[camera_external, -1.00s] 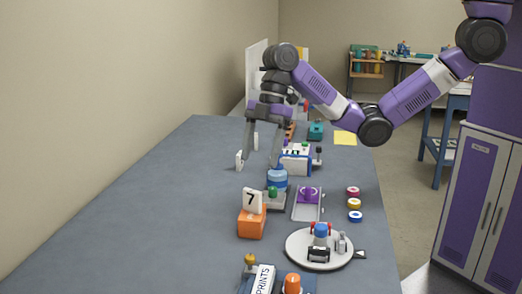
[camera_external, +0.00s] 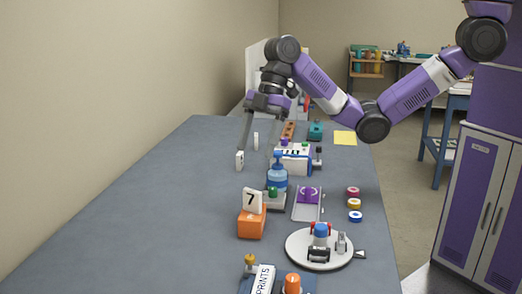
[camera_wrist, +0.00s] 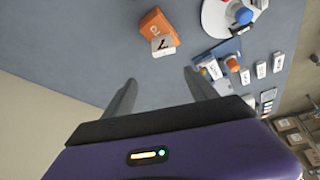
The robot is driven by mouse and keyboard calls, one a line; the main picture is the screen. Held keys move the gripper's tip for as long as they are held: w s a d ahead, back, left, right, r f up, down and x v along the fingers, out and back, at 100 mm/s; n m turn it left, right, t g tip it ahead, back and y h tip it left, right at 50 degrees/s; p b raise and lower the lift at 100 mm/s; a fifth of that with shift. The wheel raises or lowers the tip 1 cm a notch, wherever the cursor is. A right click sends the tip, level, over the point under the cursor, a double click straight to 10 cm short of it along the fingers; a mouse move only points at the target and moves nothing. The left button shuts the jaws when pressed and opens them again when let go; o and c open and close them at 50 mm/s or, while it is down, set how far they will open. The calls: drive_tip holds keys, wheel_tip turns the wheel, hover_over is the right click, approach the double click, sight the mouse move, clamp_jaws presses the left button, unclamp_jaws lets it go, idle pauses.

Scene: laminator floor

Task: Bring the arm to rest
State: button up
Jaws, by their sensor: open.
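My gripper (camera_external: 256,150) hangs over the grey worktable (camera_external: 160,215), pointing down. Its two long grey fingers are apart with nothing between them. In the external view it is just left of and behind a blue bottle (camera_external: 277,176). In the wrist view my gripper (camera_wrist: 160,85) is also open, with bare table between the fingertips. My arm reaches in from the right, bent at the elbow.
An orange block with a "7" card (camera_external: 251,224), a round white turntable (camera_external: 303,250), a grey tray (camera_external: 307,213) and several coloured rings (camera_external: 354,203) stand in front and to the right. A white box (camera_external: 293,161) stands behind the bottle. The left of the table is clear.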

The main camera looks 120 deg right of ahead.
drive_tip(key=w+d+r+m+t+h, duration=0.1)
drive_tip(key=w+r+m+t+h, duration=0.3)
drive_tip(key=w+t, duration=0.35)
drive_tip(key=s+a+f+m+t+h, duration=0.2)
drive_tip(key=s+a+f+m, duration=0.1)
drive_tip(key=s+a, duration=0.6)
drive_tip(key=s+a+f+m+t+h, duration=0.1)
drive_tip(key=s+a+f+m+t, duration=0.15)
drive_tip(key=s+a, duration=0.55)
drive_tip(key=s+a+f+n+y, duration=0.1)
drive_tip(key=s+a, duration=0.3)
drive_tip(key=s, duration=0.5)
drive_tip(key=s+a+f+n+g+y, duration=0.1)
drive_tip(key=s+a, duration=0.3)
drive_tip(key=s, duration=0.5)
drive_tip(key=s+a+f+n+g+y, duration=0.1)
drive_tip(key=s+a+f+n+y, duration=0.2)
drive_tip(key=s, duration=0.7)
drive_tip(key=shift+a, duration=0.65)
drive_tip(key=shift+n, duration=0.25)
